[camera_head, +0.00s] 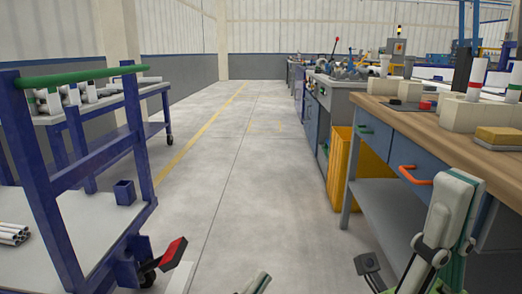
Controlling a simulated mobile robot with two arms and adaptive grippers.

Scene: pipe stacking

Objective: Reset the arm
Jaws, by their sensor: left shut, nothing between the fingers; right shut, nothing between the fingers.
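My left gripper (257,283) shows only as a small grey tip at the bottom edge, left of the middle. It is shut and empty, and the rest of it is cut off by the frame. My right gripper (368,264) is a small dark shape low in the frame, right of the middle. It is shut and empty, over the floor in front of the workbench. My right arm (455,210), white with green parts, stands bent at the lower right and hides part of the bench.
A wooden-topped workbench (387,119) with blue drawers and an orange handle (416,176) stands close on the right. A yellow bin (341,168) is beside it. A blue trolley (53,235) with pipes (15,233) stands on the left. The aisle floor (240,170) between is clear.

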